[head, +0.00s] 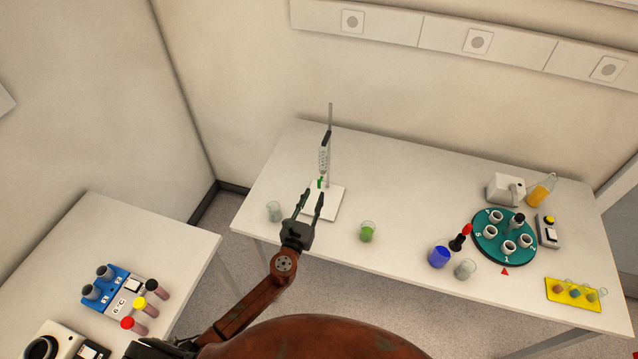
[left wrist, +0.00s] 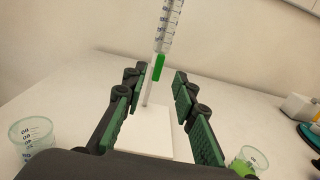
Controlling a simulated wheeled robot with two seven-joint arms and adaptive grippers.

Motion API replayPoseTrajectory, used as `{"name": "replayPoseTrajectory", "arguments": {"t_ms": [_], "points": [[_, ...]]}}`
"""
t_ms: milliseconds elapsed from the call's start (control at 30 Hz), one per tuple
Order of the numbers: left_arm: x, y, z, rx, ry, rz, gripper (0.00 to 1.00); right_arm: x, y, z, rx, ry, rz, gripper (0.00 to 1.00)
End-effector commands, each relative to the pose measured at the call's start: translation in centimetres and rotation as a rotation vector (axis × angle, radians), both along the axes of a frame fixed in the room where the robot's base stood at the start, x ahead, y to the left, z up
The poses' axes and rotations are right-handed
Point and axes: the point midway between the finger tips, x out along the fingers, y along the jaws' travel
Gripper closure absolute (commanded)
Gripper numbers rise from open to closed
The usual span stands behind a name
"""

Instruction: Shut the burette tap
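The burette (head: 324,158) is a clear graduated tube held upright on a stand with a white base (head: 333,205) on the far table. Its green tap (head: 320,183) sits low on the tube; the tap also shows in the left wrist view (left wrist: 159,67), hanging lengthwise along the tube. My left gripper (head: 311,196) is open and empty in front of the burette. In the left wrist view its fingers (left wrist: 158,85) stand apart, with the tube and tap between them in the picture but farther off. My right gripper is not in view.
A clear beaker (head: 273,211) stands left of the base, and a beaker with green liquid (head: 367,231) stands right of my left gripper. A blue beaker (head: 439,256) and a teal carousel (head: 476,240) are farther right. The table between green and blue beakers is clear.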

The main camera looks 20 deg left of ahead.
Motion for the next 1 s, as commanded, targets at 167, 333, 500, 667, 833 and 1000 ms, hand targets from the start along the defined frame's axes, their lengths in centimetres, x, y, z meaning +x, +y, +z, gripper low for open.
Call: {"name": "replayPoseTrajectory", "arguments": {"t_ms": [167,333,500,667,833,1000], "points": [[2.9,-0.1,0.2,-0.003,-0.002,0.003,0.74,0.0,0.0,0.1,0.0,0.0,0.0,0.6],[5.3,-0.1,0.2,-0.005,-0.002,0.003,0.74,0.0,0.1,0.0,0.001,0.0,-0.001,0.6],[6.7,-0.1,0.1,-0.007,-0.001,0.005,0.74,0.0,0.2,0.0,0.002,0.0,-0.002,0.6],[6.9,-0.1,0.1,-0.008,0.0,0.005,0.74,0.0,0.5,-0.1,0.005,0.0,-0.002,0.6],[6.9,-0.1,0.1,-0.009,-0.001,0.005,0.75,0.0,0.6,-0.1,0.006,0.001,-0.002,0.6],[6.9,-0.1,0.1,-0.009,0.0,0.005,0.87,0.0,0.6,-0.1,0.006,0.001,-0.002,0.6]]}}
